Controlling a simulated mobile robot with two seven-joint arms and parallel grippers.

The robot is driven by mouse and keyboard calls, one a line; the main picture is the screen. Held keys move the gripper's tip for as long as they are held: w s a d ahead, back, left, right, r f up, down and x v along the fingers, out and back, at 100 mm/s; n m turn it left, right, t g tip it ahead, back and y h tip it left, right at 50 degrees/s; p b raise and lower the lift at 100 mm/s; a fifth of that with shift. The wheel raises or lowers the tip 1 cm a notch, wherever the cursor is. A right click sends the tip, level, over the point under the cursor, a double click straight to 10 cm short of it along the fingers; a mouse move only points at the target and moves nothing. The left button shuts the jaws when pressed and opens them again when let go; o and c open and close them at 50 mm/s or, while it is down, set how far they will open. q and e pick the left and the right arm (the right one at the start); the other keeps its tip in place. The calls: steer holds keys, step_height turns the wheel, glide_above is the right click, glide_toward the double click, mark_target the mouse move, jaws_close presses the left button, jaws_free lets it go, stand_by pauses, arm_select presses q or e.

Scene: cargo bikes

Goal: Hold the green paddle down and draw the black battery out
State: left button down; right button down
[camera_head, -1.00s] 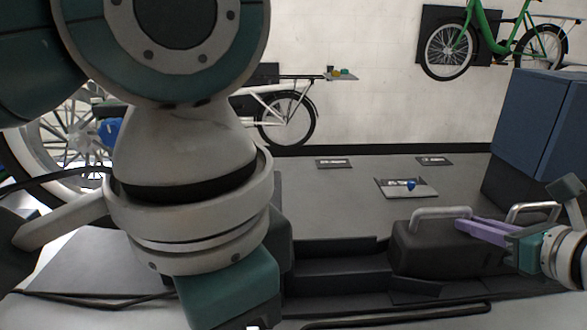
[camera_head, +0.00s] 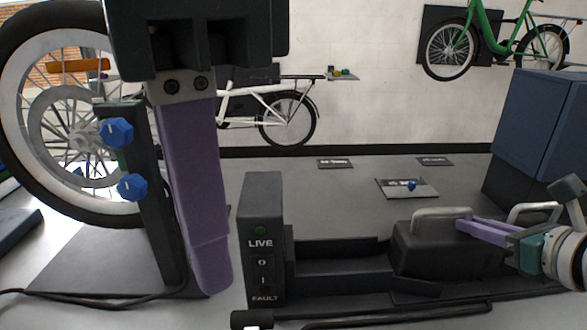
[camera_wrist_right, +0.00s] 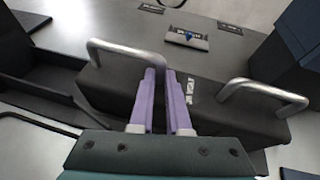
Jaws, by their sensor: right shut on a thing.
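The black battery (camera_head: 425,252) has two silver handles and lies at the right part of a dark tray (camera_head: 335,270), with an empty stretch of tray to its left. My right gripper (camera_head: 461,225) is shut on the battery's left handle (camera_head: 440,212); the wrist view shows its purple fingers (camera_wrist_right: 162,76) closed at the end of that handle (camera_wrist_right: 125,47). My left gripper (camera_head: 212,285) points down in front of a dark post, left of the LIVE/FAULT box (camera_head: 262,240). Its fingers overlap, so their gap is hidden. I cannot make out the green paddle.
Two blue knobs (camera_head: 117,132) are on the dark post beside my left gripper. A black bar (camera_head: 360,313) runs along the front. A blue cabinet (camera_head: 540,125) stands at the right.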

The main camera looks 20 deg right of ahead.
steer(key=shift+w+d+r, duration=0.1)
steer(key=shift+r, duration=0.1)
arm_select(q)
steer(key=shift+r, duration=0.4)
arm_select(e)
steer(key=c, duration=1.1)
jaws_free()
steer(key=o, duration=0.3)
steer(key=shift+f, duration=0.15)
